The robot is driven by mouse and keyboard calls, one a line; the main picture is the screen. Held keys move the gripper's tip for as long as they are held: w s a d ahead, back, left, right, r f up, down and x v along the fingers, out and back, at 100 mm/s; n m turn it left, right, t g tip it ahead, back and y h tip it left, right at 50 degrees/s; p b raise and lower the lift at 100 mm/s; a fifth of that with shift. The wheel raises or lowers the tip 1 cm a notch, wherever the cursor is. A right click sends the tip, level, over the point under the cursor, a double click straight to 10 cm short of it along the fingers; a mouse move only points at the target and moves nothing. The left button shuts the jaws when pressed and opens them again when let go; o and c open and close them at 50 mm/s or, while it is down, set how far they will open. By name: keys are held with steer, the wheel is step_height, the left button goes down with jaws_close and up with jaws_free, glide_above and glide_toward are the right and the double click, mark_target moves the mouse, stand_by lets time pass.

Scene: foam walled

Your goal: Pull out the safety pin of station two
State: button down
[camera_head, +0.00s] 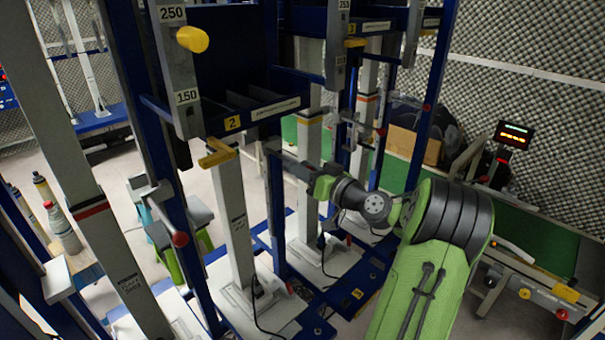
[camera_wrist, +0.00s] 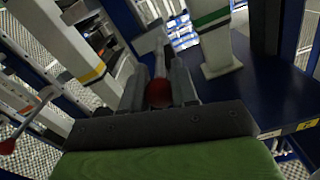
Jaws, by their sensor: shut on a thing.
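The station two label, a yellow plate marked 2 (camera_head: 232,123), is on a dark blue crossbar in the head view. My gripper (camera_head: 276,152) is just right of and below that label, by a blue upright. In the wrist view my gripper (camera_wrist: 158,88) is shut around the red ball knob (camera_wrist: 158,94) of a pin. The pin's grey shaft runs forward from the knob, away from me. The shaft's far end is unclear, so I cannot tell whether it sits in a hole. The knob is hidden in the head view.
Another red knob (camera_head: 180,239) is on the upright at the left, and one more red knob (camera_wrist: 7,147) shows at the left of the wrist view. A white column (camera_head: 232,210) stands beneath the label. Blue frames and white columns crowd my arm.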

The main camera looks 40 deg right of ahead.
steer(key=shift+f, duration=0.1)
steer(key=c, duration=0.9)
jaws_free()
steer(key=shift+s, duration=0.2)
steer(key=shift+o, duration=0.2)
steer(key=s, duration=1.5)
steer(key=shift+s+d+p, duration=0.25)
steer(key=shift+s+p, duration=0.05)
steer(key=shift+s, duration=0.1)
